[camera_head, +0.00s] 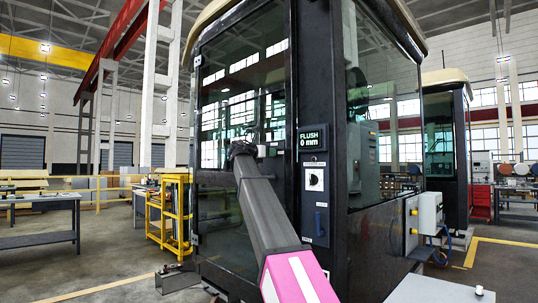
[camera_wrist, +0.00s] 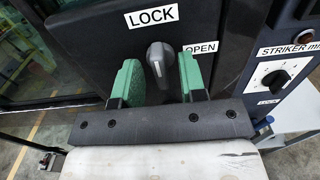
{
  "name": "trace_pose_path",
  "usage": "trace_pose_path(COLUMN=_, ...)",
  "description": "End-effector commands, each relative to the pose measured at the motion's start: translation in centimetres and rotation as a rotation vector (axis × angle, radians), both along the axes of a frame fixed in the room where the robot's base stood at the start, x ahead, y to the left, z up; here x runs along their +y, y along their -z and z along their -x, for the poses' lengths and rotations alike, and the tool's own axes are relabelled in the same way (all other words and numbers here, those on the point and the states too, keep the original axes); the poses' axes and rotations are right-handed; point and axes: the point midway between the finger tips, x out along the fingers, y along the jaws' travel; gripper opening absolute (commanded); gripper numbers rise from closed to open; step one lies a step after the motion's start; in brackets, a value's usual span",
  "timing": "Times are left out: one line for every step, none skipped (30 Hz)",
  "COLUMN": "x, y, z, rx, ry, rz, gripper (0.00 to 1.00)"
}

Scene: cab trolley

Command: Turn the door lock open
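The door lock is a grey knob (camera_wrist: 158,62) on a black panel of the cab door (camera_wrist: 85,50), in the wrist view. Its grip stands nearly upright, towards the LOCK label (camera_wrist: 150,17). The OPEN label (camera_wrist: 200,48) is to its right. My gripper (camera_wrist: 158,78) is open, its two green fingers on either side of the knob. A gap shows on the left; the right finger is close to the knob, and I cannot tell if it touches. In the head view my gripper is at the cab door (camera_head: 222,210), where my arm hides the knob.
A STRICKER-style dial marked STRIKER mm (camera_wrist: 275,78) is on the post right of the door; it also shows in the head view (camera_head: 315,180). Above it a display (camera_head: 312,138) reads FLUSH 0 mm. A blue handle (camera_head: 320,222) is below. A yellow trolley (camera_head: 175,215) stands left.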

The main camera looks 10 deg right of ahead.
Motion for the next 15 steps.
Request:
trace_pose_path(x=-0.19, y=-0.01, z=-0.18, rx=0.000, ry=0.000, rz=0.000, gripper=0.38)
trace_pose_path(x=-0.27, y=-0.01, z=-0.22, rx=0.000, ry=0.000, rz=0.000, gripper=0.38)
trace_pose_path(x=-0.33, y=0.00, z=-0.25, rx=0.000, ry=0.000, rz=0.000, gripper=0.38)
trace_pose_path(x=-0.37, y=0.00, z=-0.26, rx=0.000, ry=0.000, rz=0.000, gripper=0.38)
trace_pose_path(x=-0.38, y=0.00, z=-0.27, rx=0.000, ry=0.000, rz=0.000, gripper=0.38)
trace_pose_path(x=-0.39, y=0.00, z=-0.27, rx=0.000, ry=0.000, rz=0.000, gripper=0.38)
trace_pose_path(x=-0.39, y=0.00, z=-0.27, rx=0.000, ry=0.000, rz=0.000, gripper=0.38)
trace_pose_path(x=-0.38, y=0.00, z=-0.25, rx=0.000, ry=0.000, rz=0.000, gripper=0.38)
trace_pose_path(x=-0.38, y=0.00, z=-0.25, rx=0.000, ry=0.000, rz=0.000, gripper=0.38)
trace_pose_path(x=-0.38, y=0.00, z=-0.25, rx=0.000, ry=0.000, rz=0.000, gripper=0.38)
trace_pose_path(x=-0.38, y=0.00, z=-0.25, rx=0.000, ry=0.000, rz=0.000, gripper=0.35)
trace_pose_path(x=-0.38, y=0.00, z=-0.25, rx=0.000, ry=0.000, rz=0.000, gripper=0.22)
trace_pose_path(x=-0.38, y=0.00, z=-0.25, rx=0.000, ry=0.000, rz=0.000, gripper=0.12)
trace_pose_path(x=-0.38, y=0.00, z=-0.25, rx=0.000, ry=0.000, rz=0.000, gripper=0.03)
trace_pose_path(x=-0.38, y=0.00, z=-0.24, rx=0.000, ry=0.000, rz=0.000, gripper=0.00)
